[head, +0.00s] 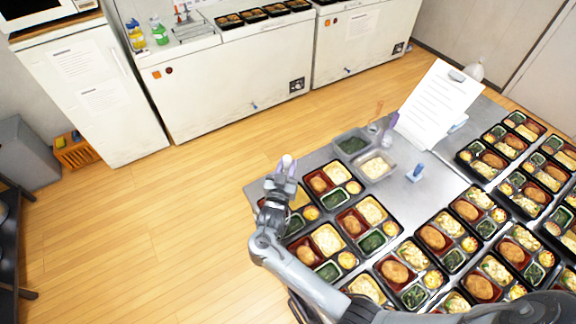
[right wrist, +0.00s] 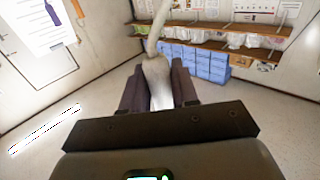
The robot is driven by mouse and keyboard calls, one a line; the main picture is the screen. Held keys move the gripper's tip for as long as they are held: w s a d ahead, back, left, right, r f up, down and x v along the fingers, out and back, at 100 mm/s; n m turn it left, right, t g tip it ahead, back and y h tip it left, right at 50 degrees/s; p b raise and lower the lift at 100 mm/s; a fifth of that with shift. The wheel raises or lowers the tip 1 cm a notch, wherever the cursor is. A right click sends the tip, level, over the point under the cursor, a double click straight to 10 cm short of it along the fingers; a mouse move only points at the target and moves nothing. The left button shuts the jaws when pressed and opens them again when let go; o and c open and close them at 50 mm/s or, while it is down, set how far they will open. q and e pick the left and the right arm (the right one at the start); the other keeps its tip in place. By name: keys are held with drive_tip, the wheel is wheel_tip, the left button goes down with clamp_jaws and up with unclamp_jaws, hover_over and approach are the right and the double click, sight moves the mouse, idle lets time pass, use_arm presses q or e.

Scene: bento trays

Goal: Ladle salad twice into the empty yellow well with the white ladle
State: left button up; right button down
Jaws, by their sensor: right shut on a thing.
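My right gripper (head: 281,184) is shut on the white ladle (head: 287,160) over the left corner of the metal table. In the right wrist view the ladle's pale handle (right wrist: 158,80) stands between the two dark fingers. A tub of pale salad (head: 376,166) stands at the table's back edge, to the right of the gripper. Several black bento trays (head: 324,262) with coloured wells fill the table. My left gripper is not in view.
A tub of dark greens (head: 351,145) adjoins the salad tub. Utensils with upright handles (head: 389,128) and a white clipboard sheet (head: 437,107) stand behind. A small blue-handled item (head: 416,172) stands to the right on bare table. Open wooden floor lies to the left.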

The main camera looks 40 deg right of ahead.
drive_tip(key=shift+f+b, duration=0.55)
drive_tip(key=shift+f, duration=0.4)
drive_tip(key=shift+s+d+r+m+p, duration=0.2)
drive_tip(key=shift+d+r+m+p, duration=0.15)
drive_tip(key=shift+p, duration=0.2)
drive_tip(key=shift+s+d+f+m+g+y, duration=0.15)
drive_tip(key=shift+d+m+g+y, duration=0.1)
drive_tip(key=shift+d+m, duration=0.15)
drive_tip(key=shift+s+d+f+m+g+y, duration=0.15)
drive_tip(key=shift+d+m+y, duration=0.1)
drive_tip(key=shift+d, duration=0.15)
use_arm(q)
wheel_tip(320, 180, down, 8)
drive_tip(key=b, duration=0.7)
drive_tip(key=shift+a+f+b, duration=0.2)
drive_tip(key=shift+b, duration=0.15)
use_arm(e)
drive_tip(key=s+d+f+m+y, duration=0.1)
drive_tip(key=d+f+m+y, duration=0.1)
drive_tip(key=d, duration=0.1)
drive_tip(key=s+d+f+m+y, duration=0.1)
drive_tip(key=d+f+m+y, duration=0.1)
drive_tip(key=d+f+m, duration=0.1)
drive_tip(key=s+d+f+m+y, duration=0.1)
drive_tip(key=d+f+m+y, duration=0.1)
drive_tip(key=d+f+m, duration=0.1)
drive_tip(key=shift+d+y, duration=0.25)
drive_tip(key=shift+y, duration=0.15)
drive_tip(key=shift+s, duration=0.1)
